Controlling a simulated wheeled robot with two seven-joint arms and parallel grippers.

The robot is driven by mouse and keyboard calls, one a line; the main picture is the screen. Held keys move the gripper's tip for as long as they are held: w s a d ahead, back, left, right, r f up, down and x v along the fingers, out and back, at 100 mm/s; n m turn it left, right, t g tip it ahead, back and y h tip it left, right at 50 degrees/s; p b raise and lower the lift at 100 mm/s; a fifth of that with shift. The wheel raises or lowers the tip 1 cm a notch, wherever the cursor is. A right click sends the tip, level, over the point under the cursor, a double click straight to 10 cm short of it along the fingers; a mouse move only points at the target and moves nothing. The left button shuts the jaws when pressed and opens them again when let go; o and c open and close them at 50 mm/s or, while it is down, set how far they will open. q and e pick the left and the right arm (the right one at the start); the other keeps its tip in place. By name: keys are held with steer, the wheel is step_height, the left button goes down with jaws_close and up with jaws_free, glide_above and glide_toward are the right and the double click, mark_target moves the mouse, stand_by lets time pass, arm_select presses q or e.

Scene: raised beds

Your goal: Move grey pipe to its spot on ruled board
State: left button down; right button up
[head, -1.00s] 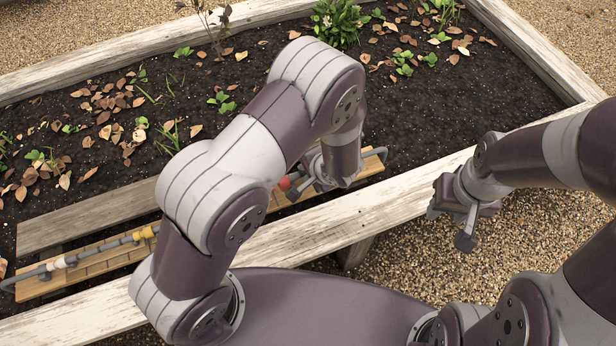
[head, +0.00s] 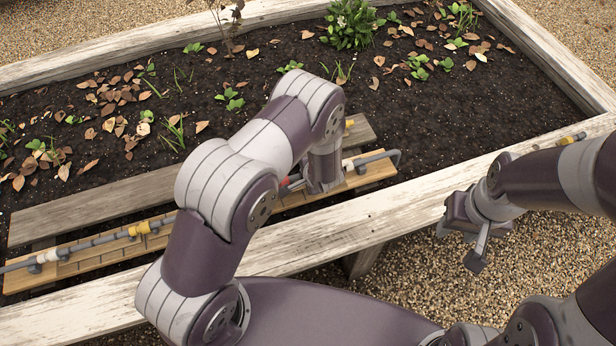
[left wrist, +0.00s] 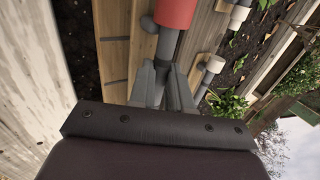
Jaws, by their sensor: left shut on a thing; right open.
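The wooden ruled board (head: 95,262) lies along the bed's near side in the head view, dark lines across it. My left gripper is hidden behind its wrist in the head view; in the left wrist view its fingers (left wrist: 165,85) are shut on the grey pipe (left wrist: 165,45), just below a red sleeve (left wrist: 175,12). In the head view the red sleeve (head: 285,188) shows left of the wrist, over or on the board; contact is unclear. My right gripper (head: 460,242) is open and empty, over the gravel in front of the bed.
Another grey pipe with a yellow fitting (head: 143,229) and white collar lies along the board's left part. A white fitting (head: 347,165) and bent grey pipe (head: 394,158) are at its right end. A yellow-ended piece (head: 572,138) is on the right edge. Bare soil (head: 440,125) lies behind.

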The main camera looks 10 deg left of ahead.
arm_select(q)
steer(key=shift+r, duration=0.1)
steer(key=shift+f, duration=0.2)
steer(key=shift+f, duration=0.15)
steer(key=c, duration=1.1)
jaws_free()
steer(key=shift+o, duration=0.2)
